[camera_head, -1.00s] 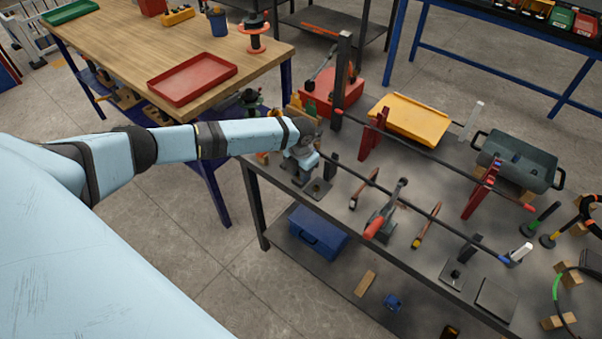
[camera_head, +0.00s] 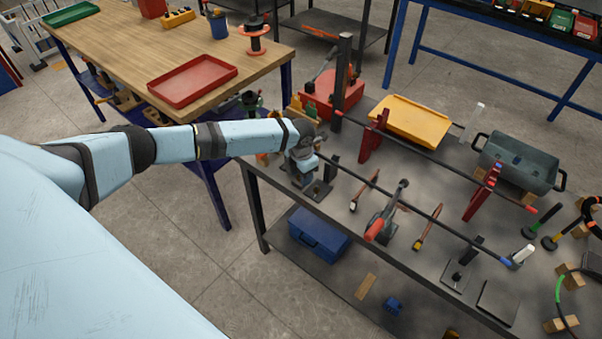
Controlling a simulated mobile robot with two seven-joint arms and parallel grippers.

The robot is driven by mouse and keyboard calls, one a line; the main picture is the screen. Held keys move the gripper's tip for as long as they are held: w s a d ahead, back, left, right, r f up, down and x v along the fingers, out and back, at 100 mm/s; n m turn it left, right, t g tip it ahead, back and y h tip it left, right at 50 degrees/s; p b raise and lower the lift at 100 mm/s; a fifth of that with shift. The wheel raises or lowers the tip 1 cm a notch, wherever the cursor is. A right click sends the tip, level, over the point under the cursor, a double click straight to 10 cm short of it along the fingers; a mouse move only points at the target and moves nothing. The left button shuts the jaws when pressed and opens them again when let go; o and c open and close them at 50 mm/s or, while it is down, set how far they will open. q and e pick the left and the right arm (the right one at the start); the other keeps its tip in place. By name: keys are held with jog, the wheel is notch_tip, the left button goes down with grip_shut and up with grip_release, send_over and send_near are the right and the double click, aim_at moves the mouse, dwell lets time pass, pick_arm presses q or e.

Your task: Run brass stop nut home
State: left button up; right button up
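My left gripper (camera_head: 304,168) is at the left end of a long dark rod (camera_head: 425,213) on the grey metal bench (camera_head: 345,235). Its wrist hides most of the fingers, so I cannot tell whether they are open or shut. No brass stop nut can be made out; the rod's left end is hidden behind the gripper. The rod runs across the bench to a blue piece and a white-topped block (camera_head: 521,254) at the right. A grey clamp with a red handle (camera_head: 374,229) stands by the middle of the rod. My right gripper is out of view.
A second rod runs behind, past red stands (camera_head: 371,138). A yellow tray (camera_head: 410,118), a grey-green tub (camera_head: 516,160) and a red toolbox (camera_head: 330,98) stand at the back. A dark upright post (camera_head: 343,75) rises behind my gripper. A wooden table (camera_head: 130,50) is at the left.

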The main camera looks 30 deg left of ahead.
pick_arm(q)
jog(key=shift+o, duration=0.2)
jog(key=shift+r, duration=0.1)
notch_tip(320, 180, up, 14)
jog(key=shift+f+b, duration=0.2)
jog(key=shift+b, duration=0.2)
dwell(0.4)
jog(key=s+d+f+n+t+h+p, duration=0.1)
jog(key=s+d+f+n+t+h, duration=0.1)
jog(key=s+d+f+n, duration=0.4)
jog(key=s+d+f+n+t+h+p, duration=0.1)
jog(key=d+n, duration=0.3)
jog(key=d, duration=0.3)
jog(key=s+d+f+n+t+h+p, duration=0.1)
jog(key=s+d+f+n+t+h, duration=0.1)
jog(key=s+d+f+n, duration=0.35)
jog(key=s+a+r+n+t+y+p, duration=0.1)
jog(key=s+n+t, duration=0.2)
jog(key=s+n, duration=0.4)
jog(key=s+r+n+t+p, duration=0.1)
jog(key=s+n+t+p, duration=0.1)
jog(key=s+n, duration=0.6)
jog(key=n+t, duration=0.1)
jog(key=n, duration=0.5)
jog(key=shift+a+r+y, duration=0.15)
jog(key=shift+a+y, duration=0.2)
jog(key=shift+y, duration=0.05)
